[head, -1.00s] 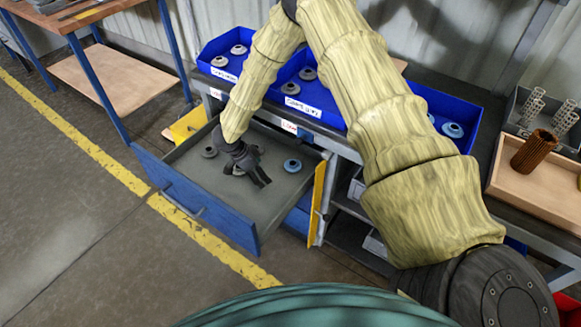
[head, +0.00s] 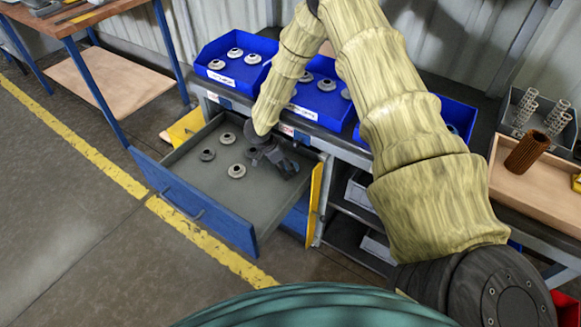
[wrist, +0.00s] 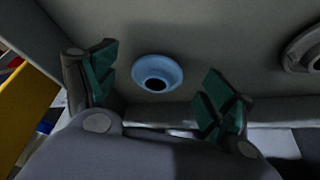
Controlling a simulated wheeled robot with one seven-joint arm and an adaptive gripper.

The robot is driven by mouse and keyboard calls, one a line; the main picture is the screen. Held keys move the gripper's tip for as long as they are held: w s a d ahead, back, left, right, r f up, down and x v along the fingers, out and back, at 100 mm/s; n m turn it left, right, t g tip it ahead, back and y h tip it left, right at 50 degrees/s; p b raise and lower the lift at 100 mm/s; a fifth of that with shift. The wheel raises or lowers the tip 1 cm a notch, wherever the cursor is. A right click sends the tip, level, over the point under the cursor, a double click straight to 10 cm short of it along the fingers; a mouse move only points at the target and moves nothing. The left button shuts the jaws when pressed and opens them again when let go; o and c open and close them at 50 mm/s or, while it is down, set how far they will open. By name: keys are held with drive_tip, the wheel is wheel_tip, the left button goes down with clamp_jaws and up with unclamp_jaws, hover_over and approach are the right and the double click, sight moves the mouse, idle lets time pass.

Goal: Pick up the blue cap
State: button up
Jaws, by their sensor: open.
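The blue cap (wrist: 157,74) lies on the drawer floor in the wrist view, a round light-blue ring with a dark hole. It sits between and just beyond the two green-padded fingertips of my gripper (wrist: 155,88), which are spread apart with nothing held. In the head view my gripper (head: 287,169) is over the right part of the open drawer (head: 200,222) and hides most or all of the blue cap. Several grey caps, one of them here (head: 236,171), lie in the drawer to the left of my gripper.
Blue bins (head: 226,82) with grey caps stand on the bench behind the drawer. A yellow panel (head: 314,200) is at the drawer's right side. A wooden tray with a brown cartridge (head: 527,150) is at the right. Part of another grey cap (wrist: 304,50) shows in the wrist view.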

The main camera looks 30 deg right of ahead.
drive_tip(key=shift+s+d, duration=0.1)
drive_tip(key=shift+d, duration=0.65)
drive_tip(key=shift+d+f, duration=0.2)
drive_tip(key=shift+f, duration=0.4)
drive_tip(key=c, duration=0.9)
drive_tip(key=shift+c, duration=0.2)
drive_tip(key=shift+r, duration=0.15)
